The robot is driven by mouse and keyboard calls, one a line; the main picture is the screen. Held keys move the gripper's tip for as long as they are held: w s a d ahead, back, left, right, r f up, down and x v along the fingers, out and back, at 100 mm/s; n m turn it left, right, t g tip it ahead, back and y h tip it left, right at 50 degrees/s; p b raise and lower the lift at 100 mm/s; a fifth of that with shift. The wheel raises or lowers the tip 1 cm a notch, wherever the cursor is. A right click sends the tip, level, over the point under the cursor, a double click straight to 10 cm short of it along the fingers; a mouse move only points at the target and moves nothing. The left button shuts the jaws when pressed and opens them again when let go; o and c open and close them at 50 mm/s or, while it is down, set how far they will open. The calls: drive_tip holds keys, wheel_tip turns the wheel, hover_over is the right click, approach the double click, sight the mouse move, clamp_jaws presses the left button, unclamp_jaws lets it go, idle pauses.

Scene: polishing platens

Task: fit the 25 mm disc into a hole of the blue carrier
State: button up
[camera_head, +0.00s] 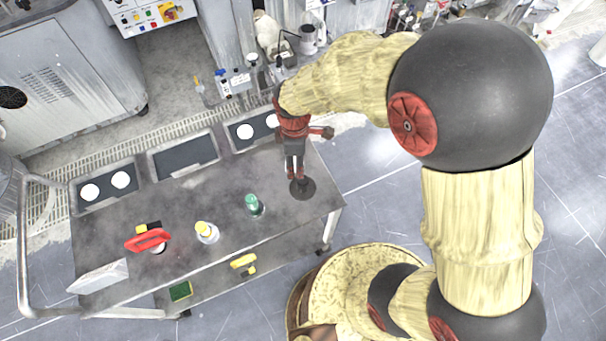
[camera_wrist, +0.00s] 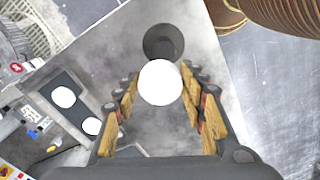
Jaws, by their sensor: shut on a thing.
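My gripper (camera_head: 295,177) is over the right end of the grey bench, pointing down. In the wrist view its two fingers (camera_wrist: 160,85) are shut on a white disc (camera_wrist: 160,83), held flat-on between the fingertips. Below it a dark round piece (camera_head: 302,188) lies on the bench; it also shows in the wrist view (camera_wrist: 164,40), partly covered by the white disc. The held disc cannot be made out in the head view. I cannot identify a blue carrier in either view.
The bench (camera_head: 190,250) has a left tray (camera_head: 102,207) with two white discs, a dark middle tray (camera_head: 183,156), and a right tray (camera_head: 250,143) with white discs. A green-capped bottle (camera_head: 253,204), a yellow-topped bottle (camera_head: 207,231) and a red-handled tool (camera_head: 147,238) stand left of my gripper.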

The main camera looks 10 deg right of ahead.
drive_tip(key=shift+s+d+f, duration=0.3)
drive_tip(key=shift+d+f, duration=0.2)
drive_tip(key=shift+f, duration=0.2)
drive_tip(key=f, duration=0.1)
drive_tip(key=f+b, duration=0.1)
drive_tip(key=d+f, duration=0.1)
drive_tip(key=shift+s+f, duration=0.35)
drive_tip(key=shift+a+f, duration=0.1)
drive_tip(key=shift+f, duration=0.1)
drive_tip(key=shift+f, duration=0.15)
drive_tip(key=o, duration=1.2)
drive_tip(key=shift+o, duration=0.2)
wheel_tip(320, 180, up, 12)
drive_tip(key=shift+r+p, duration=0.2)
drive_tip(key=shift+p, duration=0.85)
